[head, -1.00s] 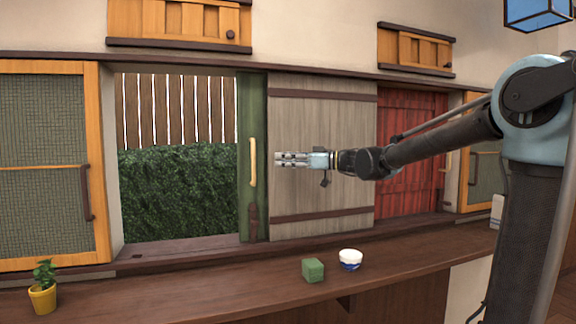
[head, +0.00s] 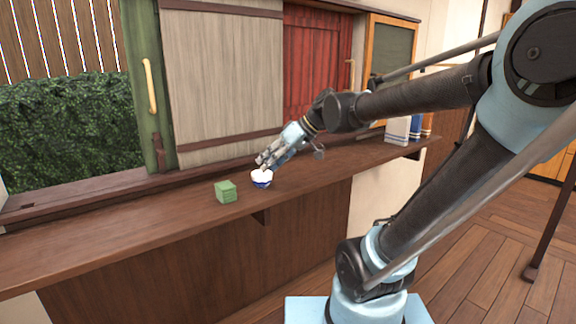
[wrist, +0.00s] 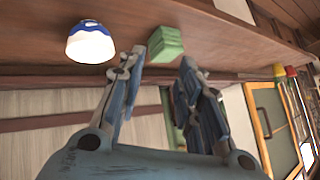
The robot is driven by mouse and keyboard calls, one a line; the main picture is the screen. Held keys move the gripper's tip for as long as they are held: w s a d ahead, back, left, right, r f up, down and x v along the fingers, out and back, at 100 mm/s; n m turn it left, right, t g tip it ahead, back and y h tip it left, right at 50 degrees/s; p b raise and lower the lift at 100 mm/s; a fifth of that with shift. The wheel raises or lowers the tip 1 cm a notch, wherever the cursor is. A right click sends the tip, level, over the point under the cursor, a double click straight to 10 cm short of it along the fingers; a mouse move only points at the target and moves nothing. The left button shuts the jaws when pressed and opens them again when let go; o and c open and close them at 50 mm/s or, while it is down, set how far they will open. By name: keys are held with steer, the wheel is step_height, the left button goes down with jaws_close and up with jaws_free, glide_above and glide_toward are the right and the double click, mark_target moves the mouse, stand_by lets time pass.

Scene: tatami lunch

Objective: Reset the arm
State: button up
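My gripper (head: 262,163) hangs just above the counter at the bowl, pointing down and to the left. In the wrist view my gripper (wrist: 161,60) shows two fingers spread apart with nothing held between them. A small white bowl with a blue pattern (head: 262,182) sits on the counter right under the fingertips in the head view. In the wrist view the bowl (wrist: 90,43) is beside the left finger, outside the gap. I cannot tell whether they touch. A green block (head: 226,191) stands left of the bowl; the wrist view shows it (wrist: 166,44) beyond the fingertips.
The brown wooden counter (head: 110,228) runs along the wall. Behind it are a grey plank panel (head: 225,75), a green panel with a yellow handle (head: 150,85) and a red shutter (head: 312,65). White and coloured items (head: 398,130) stand at its right end. Wooden floor lies right.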

steer(key=s+d+f+m+h, duration=0.4)
steer(key=d+f, duration=0.5)
steer(key=d, duration=0.3)
steer(key=s+d+f+m+h, duration=0.4)
steer(key=s+d+f, duration=0.4)
steer(key=d+f, duration=0.2)
steer(key=shift+s+d+m+h, duration=0.4)
steer(key=shift+d+m, duration=0.5)
steer(key=shift+d, duration=0.3)
steer(key=shift+w+f, duration=0.15)
steer(key=shift+w, duration=0.35)
steer(key=shift+a, duration=0.15)
